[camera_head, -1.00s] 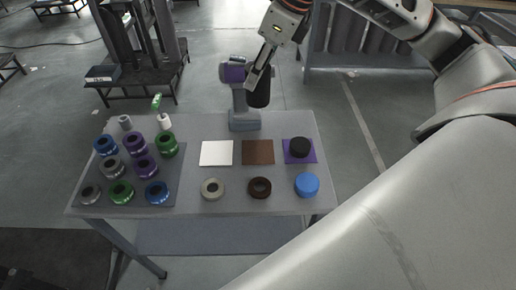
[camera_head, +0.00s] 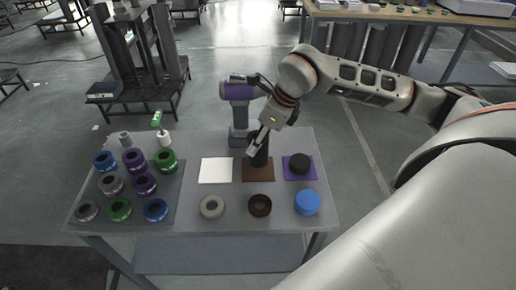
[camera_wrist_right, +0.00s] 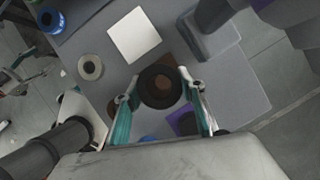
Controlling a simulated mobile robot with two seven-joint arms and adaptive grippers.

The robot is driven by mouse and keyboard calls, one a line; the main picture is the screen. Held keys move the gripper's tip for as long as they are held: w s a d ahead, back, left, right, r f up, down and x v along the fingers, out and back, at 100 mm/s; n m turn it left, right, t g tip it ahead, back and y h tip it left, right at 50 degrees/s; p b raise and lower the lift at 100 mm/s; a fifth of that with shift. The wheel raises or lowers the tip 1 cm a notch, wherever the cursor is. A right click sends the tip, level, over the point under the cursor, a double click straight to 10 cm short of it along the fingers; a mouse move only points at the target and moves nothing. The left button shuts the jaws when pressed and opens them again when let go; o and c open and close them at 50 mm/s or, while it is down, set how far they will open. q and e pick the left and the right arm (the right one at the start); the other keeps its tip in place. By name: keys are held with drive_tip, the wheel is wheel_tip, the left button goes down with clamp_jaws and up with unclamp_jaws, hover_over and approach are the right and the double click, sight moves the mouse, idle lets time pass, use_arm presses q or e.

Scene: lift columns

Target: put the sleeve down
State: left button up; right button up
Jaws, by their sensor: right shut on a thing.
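The sleeve (camera_head: 260,157) is a dark, hollow cylinder held upright by my right gripper (camera_head: 260,143). In the head view its lower end appears over the brown square (camera_head: 258,175). I cannot tell whether it touches the square. In the right wrist view the sleeve (camera_wrist_right: 146,89) shows as a dark ring between the two fingers of my right gripper (camera_wrist_right: 158,90), with brown visible through its bore. The fingers are shut on the sleeve.
A white square (camera_head: 215,170) lies left of the brown one, and a purple square (camera_head: 312,174) with a black disc (camera_head: 300,162) lies right. A grey ring, a brown ring (camera_head: 260,206) and a blue cap (camera_head: 307,204) lie in front. A purple-grey drill-like tool (camera_head: 238,115) stands behind.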

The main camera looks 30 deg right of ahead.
drive_tip(key=shift+f, duration=1.7)
drive_tip(key=shift+f, duration=0.2)
drive_tip(key=o, duration=1.2)
drive_tip(key=shift+s, duration=0.1)
drive_tip(key=shift+r, duration=0.1)
drive_tip(key=shift+r, duration=0.15)
drive_tip(key=v, duration=1.2)
